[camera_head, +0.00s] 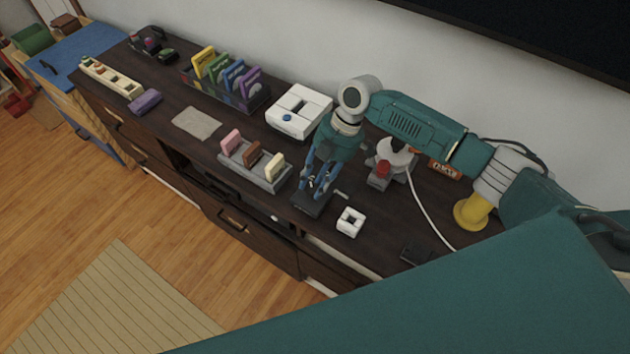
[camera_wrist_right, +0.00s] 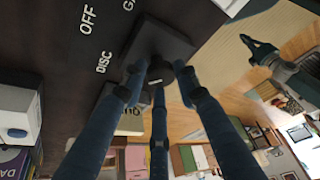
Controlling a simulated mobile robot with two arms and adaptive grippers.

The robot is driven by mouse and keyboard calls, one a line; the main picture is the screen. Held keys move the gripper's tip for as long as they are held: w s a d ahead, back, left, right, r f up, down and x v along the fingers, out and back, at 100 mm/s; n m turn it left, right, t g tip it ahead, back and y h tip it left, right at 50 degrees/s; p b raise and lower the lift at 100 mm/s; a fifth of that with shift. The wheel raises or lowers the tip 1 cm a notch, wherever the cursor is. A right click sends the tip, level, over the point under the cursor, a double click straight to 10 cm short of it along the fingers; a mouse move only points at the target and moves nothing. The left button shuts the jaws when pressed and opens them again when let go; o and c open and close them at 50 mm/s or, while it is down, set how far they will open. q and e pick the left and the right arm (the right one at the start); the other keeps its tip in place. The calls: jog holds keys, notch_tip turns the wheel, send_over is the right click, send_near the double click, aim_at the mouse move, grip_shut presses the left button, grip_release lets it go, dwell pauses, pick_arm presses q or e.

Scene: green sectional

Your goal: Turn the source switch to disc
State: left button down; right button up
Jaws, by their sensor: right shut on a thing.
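The source switch (camera_head: 308,206) is a small dark block near the front edge of the dark cabinet top. In the right wrist view, its dark base (camera_wrist_right: 165,42) carries a round dark knob. White labels read OFF (camera_wrist_right: 87,20), DISC (camera_wrist_right: 102,63) and a cut-off "GA". My right gripper (camera_head: 316,184) points down over the switch. Its blue fingers (camera_wrist_right: 159,88) are closed around the knob, which they partly hide. Which label the knob points to cannot be told. My left gripper (camera_wrist_right: 262,48) shows small in the right wrist view, apart from the cabinet, fingers spread.
A red-buttoned joystick (camera_head: 383,172) and a yellow-based object (camera_head: 472,213) stand to the right.

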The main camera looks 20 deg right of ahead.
jog(key=o, duration=1.1)
jog(key=shift+s, duration=0.15)
jog(key=shift+r, duration=0.1)
jog(key=shift+d+r, duration=0.2)
jog(key=shift+r, duration=0.1)
jog(key=v, duration=1.1)
jog(key=shift+r, duration=0.1)
